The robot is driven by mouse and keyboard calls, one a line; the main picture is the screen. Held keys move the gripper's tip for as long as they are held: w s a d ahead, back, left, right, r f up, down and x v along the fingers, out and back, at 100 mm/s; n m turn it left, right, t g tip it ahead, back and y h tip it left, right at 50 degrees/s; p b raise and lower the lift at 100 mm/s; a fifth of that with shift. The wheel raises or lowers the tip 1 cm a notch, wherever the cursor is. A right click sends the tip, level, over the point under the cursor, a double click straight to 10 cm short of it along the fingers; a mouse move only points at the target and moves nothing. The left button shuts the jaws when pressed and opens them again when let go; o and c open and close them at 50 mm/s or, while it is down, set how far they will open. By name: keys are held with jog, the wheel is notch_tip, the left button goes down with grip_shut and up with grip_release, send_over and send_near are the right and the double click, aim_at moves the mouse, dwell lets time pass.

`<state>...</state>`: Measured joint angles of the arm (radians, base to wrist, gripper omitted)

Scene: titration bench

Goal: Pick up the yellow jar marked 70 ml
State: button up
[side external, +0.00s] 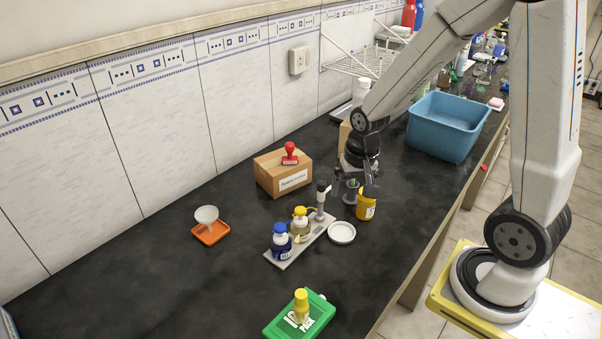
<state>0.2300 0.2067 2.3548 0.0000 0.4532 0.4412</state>
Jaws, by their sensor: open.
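A yellow jar (365,209) with a small pale label stands on the dark bench, right of a white round dish; the label is too small to read. My gripper (355,187) is open, pointing down at the jar's upper left. One finger overlaps the jar's top in the picture; I cannot tell whether it touches it or is just above. A small dark grey cup-like shape (351,195) shows between the fingers, partly hidden.
A white dish (341,232) and a grey stand (300,241) with blue- and yellow-capped bottles are left of the jar. A cardboard box (283,176) with a red stamp stands behind. A blue tub (447,125) is at right. A green box (294,322) with a yellow-topped bottle is in front.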

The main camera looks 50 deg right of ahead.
aim_at(366, 203)
jog(key=d+f+m, duration=0.1)
jog(key=d+m, duration=0.2)
jog(key=d+f+m, duration=0.1)
jog(key=d+m, duration=0.1)
jog(key=d, duration=0.1)
jog(key=w+d+f+m+g, duration=0.1)
jog(key=d+m, duration=0.2)
jog(key=d, duration=0.1)
jog(key=shift+m, duration=0.3)
jog(key=shift+d+f+m, duration=0.2)
jog(key=shift+d+m, duration=0.25)
jog(key=shift+m, duration=0.05)
jog(key=shift+f, duration=1.3)
jog(key=shift+f, duration=0.1)
jog(key=shift+w+f, duration=0.1)
jog(key=shift+f, duration=2.4)
jog(key=c, duration=1.2)
jog(key=shift+r, duration=0.15)
